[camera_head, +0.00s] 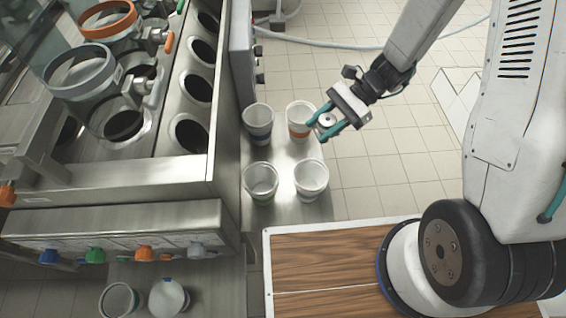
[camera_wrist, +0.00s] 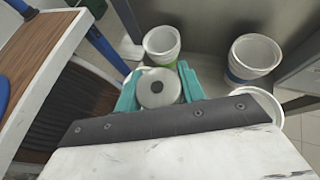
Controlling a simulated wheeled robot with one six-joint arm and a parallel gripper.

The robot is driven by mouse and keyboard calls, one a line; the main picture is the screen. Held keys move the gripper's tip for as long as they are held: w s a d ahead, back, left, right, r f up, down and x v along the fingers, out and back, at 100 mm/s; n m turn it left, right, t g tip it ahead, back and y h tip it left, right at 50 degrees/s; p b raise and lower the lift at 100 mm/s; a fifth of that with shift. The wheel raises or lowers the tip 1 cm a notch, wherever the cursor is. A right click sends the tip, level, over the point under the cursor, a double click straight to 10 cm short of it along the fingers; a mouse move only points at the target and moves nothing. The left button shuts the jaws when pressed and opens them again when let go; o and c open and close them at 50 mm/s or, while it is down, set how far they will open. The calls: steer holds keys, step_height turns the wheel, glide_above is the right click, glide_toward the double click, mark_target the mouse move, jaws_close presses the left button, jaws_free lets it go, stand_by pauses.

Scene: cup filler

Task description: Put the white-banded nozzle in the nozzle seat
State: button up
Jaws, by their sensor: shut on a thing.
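I cannot pick out the nozzle seat for certain; the machine's front panel (camera_head: 120,222) carries blue, green, orange and grey fittings in a row.
A steel shelf (camera_head: 290,211) holds several cups: blue-banded (camera_head: 258,122), orange-banded (camera_head: 300,118), green-banded (camera_head: 261,186) and a pale one (camera_head: 311,178). More cups (camera_head: 118,300) stand below the panel. A wooden-topped surface (camera_head: 330,262) is in front.

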steer(key=shift+w+a+f+m+t+y, duration=0.15)
steer(key=shift+w+a+f+m+t, duration=0.25)
steer(key=shift+f, duration=2.2)
steer(key=shift+w+a+f+m+t+y, duration=0.2)
steer(key=shift+w+f+m+t, duration=0.4)
steer(key=shift+f, duration=2)
steer(key=shift+w+a+f+m+t+y, duration=0.15)
steer(key=shift+w+a+f+m+t, duration=0.3)
steer(key=shift+f, duration=2.15)
steer(key=shift+w+d+f, duration=0.1)
steer(key=shift+d, duration=0.05)
steer(key=o, duration=1.3)
